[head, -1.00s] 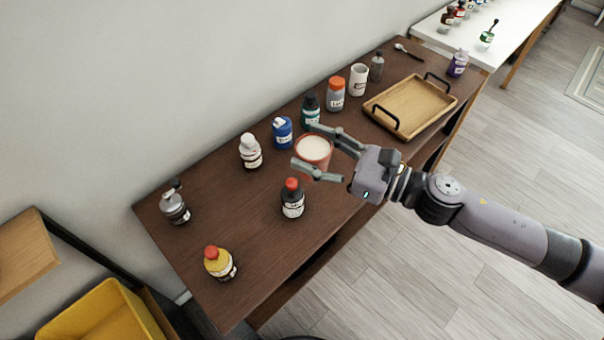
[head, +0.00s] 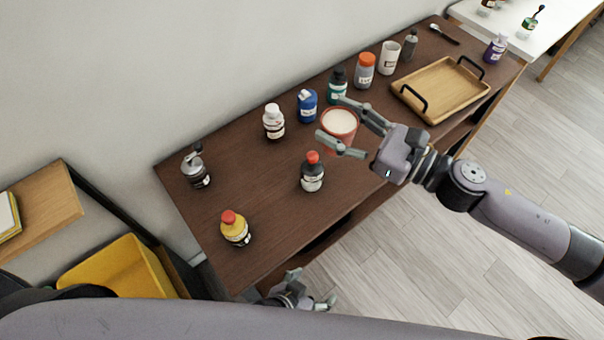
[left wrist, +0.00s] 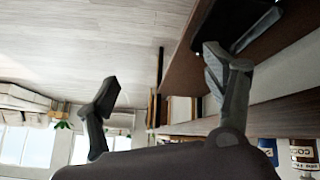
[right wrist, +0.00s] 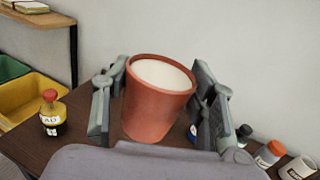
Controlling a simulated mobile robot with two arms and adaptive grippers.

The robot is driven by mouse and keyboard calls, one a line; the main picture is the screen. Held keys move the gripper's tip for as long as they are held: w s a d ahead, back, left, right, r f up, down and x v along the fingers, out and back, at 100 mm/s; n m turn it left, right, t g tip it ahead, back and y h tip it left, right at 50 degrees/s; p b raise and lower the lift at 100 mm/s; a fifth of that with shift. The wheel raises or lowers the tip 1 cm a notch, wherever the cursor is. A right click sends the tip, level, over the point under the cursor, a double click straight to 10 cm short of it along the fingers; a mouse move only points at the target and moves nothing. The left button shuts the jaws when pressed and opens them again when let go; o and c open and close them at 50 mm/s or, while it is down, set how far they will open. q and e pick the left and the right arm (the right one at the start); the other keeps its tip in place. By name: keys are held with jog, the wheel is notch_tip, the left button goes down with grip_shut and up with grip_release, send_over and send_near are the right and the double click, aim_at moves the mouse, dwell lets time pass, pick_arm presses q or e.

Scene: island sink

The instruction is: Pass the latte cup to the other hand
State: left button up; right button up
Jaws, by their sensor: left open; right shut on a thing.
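The latte cup (head: 341,124) is a reddish-brown cup with a pale creamy top. My right gripper (head: 351,125) is shut on it, with a finger on each side, over the dark table. In the right wrist view the cup (right wrist: 158,102) stands nearly upright between the fingers of the right gripper (right wrist: 158,110). My left gripper (head: 308,292) is low in the head view, by the table's front edge, apart from the cup. In the left wrist view the left gripper (left wrist: 170,85) has its fingers wide apart with nothing between them.
On the dark table (head: 265,205) stand a red-capped dark bottle (head: 312,175), a yellow bottle (head: 236,230), a white-capped bottle (head: 273,124), a blue bottle (head: 307,107) and a wooden tray (head: 440,113). A yellow bin (head: 125,265) is at lower left.

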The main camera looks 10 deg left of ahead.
pick_arm(q)
notch_tip(320, 180, up, 6)
jog(key=w+d+t, duration=0.1)
jog(key=w, duration=0.1)
pick_arm(e)
jog(key=shift+r, duration=0.1)
pick_arm(q)
jog(key=m+t+h, duration=0.2)
jog(key=t+h, duration=0.1)
jog(key=t, duration=0.6)
send_near(340, 130)
notch_tip(340, 130, down, 3)
jog(key=w, duration=0.1)
jog(key=x, duration=1.1)
jog(key=shift+w+a+f, duration=0.1)
jog(key=shift+w+a, duration=0.05)
jog(key=shift+w, duration=0.2)
jog(key=shift+c, duration=0.3)
jog(key=shift+s, duration=0.1)
jog(key=c, duration=1.3)
jog(key=shift+c, duration=0.5)
pick_arm(e)
jog(key=o, duration=1.4)
